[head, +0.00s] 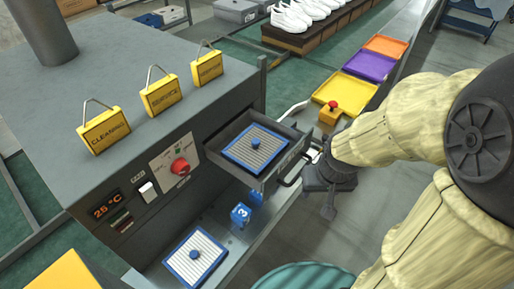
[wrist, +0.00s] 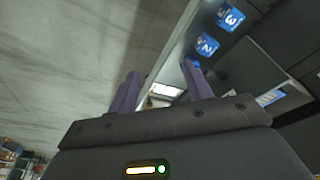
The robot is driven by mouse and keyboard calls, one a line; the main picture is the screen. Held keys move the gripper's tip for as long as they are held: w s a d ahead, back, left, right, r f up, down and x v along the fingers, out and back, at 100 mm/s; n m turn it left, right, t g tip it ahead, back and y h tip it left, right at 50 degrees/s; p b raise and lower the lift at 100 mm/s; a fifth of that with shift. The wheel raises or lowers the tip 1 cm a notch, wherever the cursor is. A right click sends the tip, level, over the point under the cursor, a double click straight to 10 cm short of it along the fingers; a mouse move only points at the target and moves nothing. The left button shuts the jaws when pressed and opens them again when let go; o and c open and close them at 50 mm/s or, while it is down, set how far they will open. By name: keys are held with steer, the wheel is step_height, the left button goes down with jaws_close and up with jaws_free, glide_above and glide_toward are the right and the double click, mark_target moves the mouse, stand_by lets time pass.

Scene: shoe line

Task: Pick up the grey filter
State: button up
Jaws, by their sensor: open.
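Two square filters with blue frames and blue knobs show in the head view. The greyer ribbed filter (head: 245,157) lies in the pulled-out drawer (head: 225,133) of the grey machine. A whiter ribbed filter (head: 183,266) lies on the shelf below. My gripper (head: 328,190) is beside the drawer's right end, near its handle (head: 298,170), apart from both filters; its fingers are hard to make out there. In the wrist view my gripper (wrist: 160,88) has its two purple fingers apart with nothing between them.
Blue blocks numbered 3 (head: 240,215) and 2 (head: 257,196) are on the lower shelf. Yellow tags (head: 104,130) stand on the machine (head: 60,100). A red knob (head: 180,166) is on its front. A yellow button box (head: 331,113) and coloured trays (head: 345,92) are behind the drawer.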

steer(key=w+a+r+p, duration=0.1)
steer(key=a+r+p, duration=0.1)
steer(key=r+p, duration=0.45)
steer(key=w+a+r+p, duration=0.2)
steer(key=a+r+p, duration=0.1)
steer(key=r+p, duration=0.4)
steer(key=shift+m+t+y, duration=0.5)
steer(key=shift+m+t, duration=0.1)
steer(key=shift+m, duration=0.2)
steer(key=w+a+f, duration=0.1)
steer(key=a, duration=0.1)
steer(key=a+f+p, duration=0.1)
steer(key=a, duration=0.1)
steer(key=w+a+f, duration=0.1)
steer(key=a, duration=0.1)
steer(key=shift+w+f, duration=0.1)
steer(key=shift+w, duration=0.25)
steer(key=s+a+f+m+t+h, duration=0.2)
steer(key=a+t+h, duration=0.4)
steer(key=a, duration=0.6)
steer(key=shift+a+f+m+t+h, duration=0.2)
steer(key=shift+f+m+t+h, duration=0.2)
steer(key=shift+f+m+t, duration=0.5)
steer(key=p, duration=0.2)
glide_above(245, 161)
step_height(245, 161, down, 5)
steer(key=shift+s+f, duration=0.1)
steer(key=shift+s, duration=0.05)
steer(key=shift+f, duration=0.15)
